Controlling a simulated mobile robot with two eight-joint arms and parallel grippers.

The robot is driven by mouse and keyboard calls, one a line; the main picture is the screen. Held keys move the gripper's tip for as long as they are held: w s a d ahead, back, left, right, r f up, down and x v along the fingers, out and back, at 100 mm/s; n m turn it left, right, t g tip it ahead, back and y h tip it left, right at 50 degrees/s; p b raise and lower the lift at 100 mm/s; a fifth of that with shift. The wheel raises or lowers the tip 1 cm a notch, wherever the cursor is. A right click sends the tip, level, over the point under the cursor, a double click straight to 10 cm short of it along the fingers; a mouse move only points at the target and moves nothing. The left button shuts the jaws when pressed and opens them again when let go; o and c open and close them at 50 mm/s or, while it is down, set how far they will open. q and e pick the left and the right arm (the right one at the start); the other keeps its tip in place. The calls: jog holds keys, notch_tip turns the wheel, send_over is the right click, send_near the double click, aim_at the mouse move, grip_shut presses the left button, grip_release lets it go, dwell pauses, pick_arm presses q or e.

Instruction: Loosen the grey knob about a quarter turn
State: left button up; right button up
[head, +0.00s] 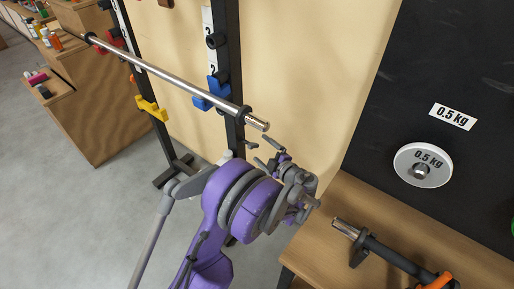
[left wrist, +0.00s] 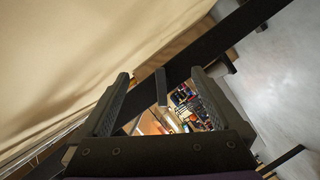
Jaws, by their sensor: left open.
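The grey knob (left wrist: 161,87) shows in the left wrist view as a small flat grey bar in front of the black rack post (left wrist: 225,38). In the head view a small grey piece (head: 249,143) beside the post, just below the barbell's end, appears to be the same knob. My left gripper (head: 268,154) is open, its fingers pointing at the post. In the left wrist view its two fingers stand on either side of the knob, with a gap on both sides. Whether the fingertips reach as deep as the knob is unclear. My right gripper is not in view.
A steel barbell (head: 180,82) rests across the rack just above my left gripper. Blue (head: 212,93) and yellow (head: 152,108) holders sit on the posts. A wooden bench (head: 375,212) at right holds a short bar (head: 395,258). A 0.5 kg plate (head: 423,166) hangs above it.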

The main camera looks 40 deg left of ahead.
pick_arm(q)
jog(key=shift+d, duration=0.3)
dwell(0.5)
